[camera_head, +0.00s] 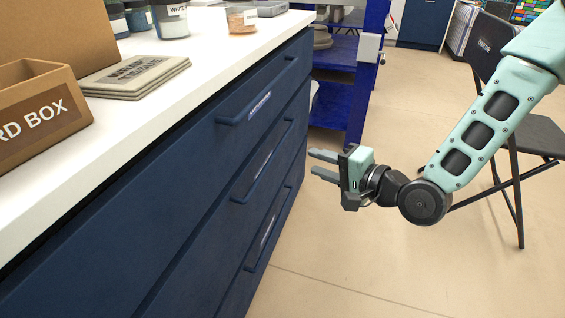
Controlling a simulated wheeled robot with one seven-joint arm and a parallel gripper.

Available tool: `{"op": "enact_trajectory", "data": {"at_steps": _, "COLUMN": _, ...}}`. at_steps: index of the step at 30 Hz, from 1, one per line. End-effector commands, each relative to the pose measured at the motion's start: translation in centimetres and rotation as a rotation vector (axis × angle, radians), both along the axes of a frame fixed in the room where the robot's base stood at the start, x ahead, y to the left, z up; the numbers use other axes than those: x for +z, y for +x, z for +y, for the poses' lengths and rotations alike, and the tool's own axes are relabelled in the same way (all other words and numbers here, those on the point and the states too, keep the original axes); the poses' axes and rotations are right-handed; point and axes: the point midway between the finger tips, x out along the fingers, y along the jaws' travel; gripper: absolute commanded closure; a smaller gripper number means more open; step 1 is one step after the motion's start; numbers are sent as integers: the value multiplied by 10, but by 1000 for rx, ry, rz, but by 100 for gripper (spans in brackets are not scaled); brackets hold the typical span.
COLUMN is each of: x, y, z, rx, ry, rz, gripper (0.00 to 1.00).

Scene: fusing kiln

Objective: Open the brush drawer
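A dark blue cabinet (150,235) under a white worktop has three stacked drawers, each with a blue bar handle. The top handle (262,98), the middle handle (265,165) and the bottom handle (268,232) all show. All three drawers look shut. Labels sit behind the handles, but they are too small to read, so I cannot tell which is the brush drawer. My gripper (322,165) is to the right of the drawer fronts, with its two fingers pointing left towards them. The fingers are apart with nothing between them, and they look clear of the handles.
A blue shelf rack (365,85) stands behind. A black folding chair (535,135) is behind my arm. The floor beside the drawers is clear.

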Motion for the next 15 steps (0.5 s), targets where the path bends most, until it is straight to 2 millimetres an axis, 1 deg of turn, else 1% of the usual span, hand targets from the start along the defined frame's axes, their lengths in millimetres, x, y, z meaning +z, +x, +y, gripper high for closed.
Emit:
{"op": "enact_trajectory", "data": {"at_steps": 1, "x": -5, "y": 8, "z": 10, "rx": 4, "ry": 2, "rz": -4, "gripper": 67}}
{"op": "enact_trajectory", "data": {"at_steps": 6, "x": -11, "y": 32, "z": 37, "rx": 4, "ry": 2, "rz": -4, "gripper": 67}}
{"op": "enact_trajectory", "data": {"at_steps": 12, "x": -17, "y": 57, "z": 63, "rx": 2, "ry": 2, "rz": -2, "gripper": 67}}
{"op": "enact_trajectory", "data": {"at_steps": 15, "x": -19, "y": 66, "z": 71, "rx": 1, "ry": 1, "rz": -2, "gripper": 67}}
